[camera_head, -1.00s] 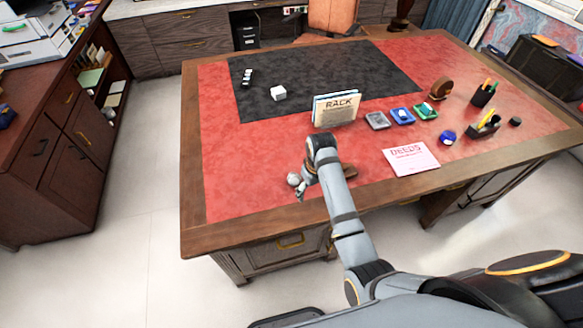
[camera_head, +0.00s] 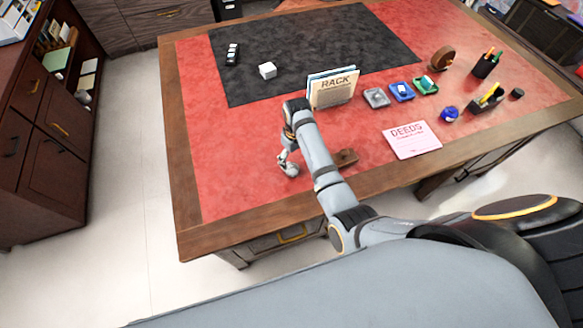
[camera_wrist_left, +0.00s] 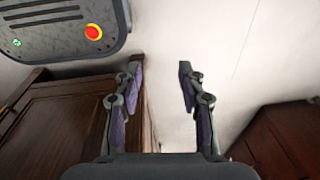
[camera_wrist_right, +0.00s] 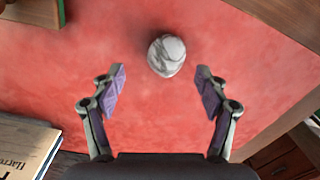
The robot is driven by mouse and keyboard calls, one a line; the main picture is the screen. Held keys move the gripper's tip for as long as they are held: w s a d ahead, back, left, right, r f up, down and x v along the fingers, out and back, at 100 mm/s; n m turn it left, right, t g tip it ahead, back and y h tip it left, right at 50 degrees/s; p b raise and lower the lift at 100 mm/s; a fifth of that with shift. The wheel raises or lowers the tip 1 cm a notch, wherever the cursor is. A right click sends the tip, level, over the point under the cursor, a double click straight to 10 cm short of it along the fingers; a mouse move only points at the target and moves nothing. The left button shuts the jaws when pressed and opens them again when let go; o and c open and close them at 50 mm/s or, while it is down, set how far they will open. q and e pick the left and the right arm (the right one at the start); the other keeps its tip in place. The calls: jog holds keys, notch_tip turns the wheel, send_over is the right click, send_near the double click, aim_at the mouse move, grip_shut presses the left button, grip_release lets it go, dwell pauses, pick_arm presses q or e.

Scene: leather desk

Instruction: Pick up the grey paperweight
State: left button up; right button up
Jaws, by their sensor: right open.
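The grey paperweight is a round, marbled grey-and-white stone on the red leather, best seen in the right wrist view (camera_wrist_right: 167,56). In the head view it shows as a small pale shape (camera_head: 292,170), partly hidden by my right gripper (camera_head: 286,158). My right gripper is open and points down at the desk. In the right wrist view the paperweight lies beyond the fingertips (camera_wrist_right: 162,78), roughly midway between them, with nothing held. My left gripper (camera_wrist_left: 159,78) is open and empty over the floor in the left wrist view, away from the desk top.
A rack of papers (camera_head: 333,91) stands beyond my right arm; its edge (camera_wrist_right: 25,145) is near the right gripper. A brown wooden piece (camera_head: 345,158) lies beside my arm. A pink deeds sheet (camera_head: 411,140) and small trays (camera_head: 401,92) lie right. Red leather left of the gripper is clear.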

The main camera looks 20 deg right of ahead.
aim_at(292, 166)
jog(key=shift+s+a+f+p, duration=0.15)
jog(key=shift+a+f+p, duration=0.1)
jog(key=shift+f, duration=0.4)
jog(key=shift+s+a+f+p, duration=0.15)
jog(key=shift+a+f+p, duration=0.05)
jog(key=shift+f, duration=0.4)
notch_tip(292, 166, down, 2)
jog(key=shift+f, duration=0.2)
pick_arm(q)
jog(key=shift+s+r, duration=0.2)
jog(key=shift+r, duration=0.25)
pick_arm(e)
jog(key=c, duration=1.4)
jog(key=shift+o, duration=0.2)
